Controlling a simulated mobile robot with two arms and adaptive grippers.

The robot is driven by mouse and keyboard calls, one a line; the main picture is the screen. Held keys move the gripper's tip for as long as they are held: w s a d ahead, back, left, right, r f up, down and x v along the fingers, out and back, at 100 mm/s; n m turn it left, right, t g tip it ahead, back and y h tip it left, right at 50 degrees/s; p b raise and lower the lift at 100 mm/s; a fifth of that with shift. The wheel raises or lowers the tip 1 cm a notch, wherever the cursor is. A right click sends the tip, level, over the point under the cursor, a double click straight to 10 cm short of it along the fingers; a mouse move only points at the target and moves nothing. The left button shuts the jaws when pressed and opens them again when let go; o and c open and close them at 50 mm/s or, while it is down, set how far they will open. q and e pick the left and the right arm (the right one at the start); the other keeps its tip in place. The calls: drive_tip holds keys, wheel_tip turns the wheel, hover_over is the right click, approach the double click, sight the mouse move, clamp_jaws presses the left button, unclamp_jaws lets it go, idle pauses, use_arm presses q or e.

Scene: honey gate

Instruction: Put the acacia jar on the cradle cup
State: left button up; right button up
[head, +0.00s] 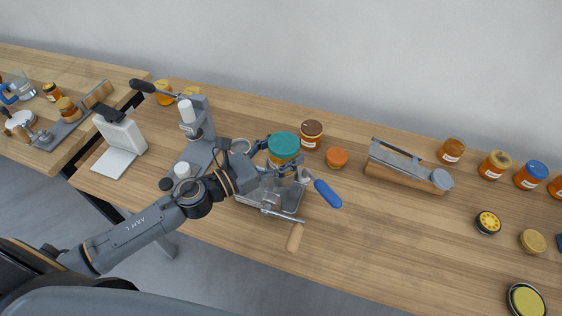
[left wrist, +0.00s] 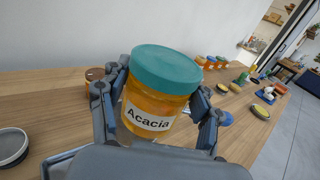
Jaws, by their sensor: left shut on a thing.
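The acacia jar (head: 284,158) has a teal lid and amber honey. Its label reads "Acacia" in the left wrist view (left wrist: 150,115). My left gripper (head: 280,165) is shut on the jar, with one finger on each side, and the lid stands clear above the fingers. The jar is over a grey metal fixture (head: 258,203) with a blue-handled lever and a wooden handle. I take this fixture to be the cradle; its cup is hidden under the jar and gripper. I cannot tell whether the jar touches it. My right gripper is not in view.
A brown-lidded jar (head: 312,130) and a small orange-topped jar (head: 337,157) stand close behind the fixture. A grey press (head: 198,125) and a white stand (head: 121,137) are at the left. A wood-and-metal tool (head: 405,172) lies right. The front middle right is clear.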

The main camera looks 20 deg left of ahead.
sight(282, 159)
use_arm(q)
drive_tip(key=shift+w+a+f, duration=0.2)
drive_tip(key=shift+w+f, duration=0.15)
drive_tip(key=shift+f, duration=0.1)
drive_tip(key=shift+w+a+f, duration=0.2)
drive_tip(key=shift+w+f, duration=0.15)
drive_tip(key=shift+f, duration=0.1)
wheel_tip(282, 159, down, 3)
drive_tip(key=shift+w+a+r, duration=0.1)
drive_tip(key=shift+f+b, duration=0.3)
drive_tip(key=shift+f, duration=0.1)
drive_tip(key=o, duration=1.5)
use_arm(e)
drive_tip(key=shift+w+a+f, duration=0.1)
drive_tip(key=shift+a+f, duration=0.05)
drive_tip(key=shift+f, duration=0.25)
use_arm(q)
drive_tip(key=shift+r, duration=0.15)
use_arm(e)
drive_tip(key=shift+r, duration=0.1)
use_arm(q)
drive_tip(key=b+v, duration=0.4)
drive_tip(key=v, duration=0.8)
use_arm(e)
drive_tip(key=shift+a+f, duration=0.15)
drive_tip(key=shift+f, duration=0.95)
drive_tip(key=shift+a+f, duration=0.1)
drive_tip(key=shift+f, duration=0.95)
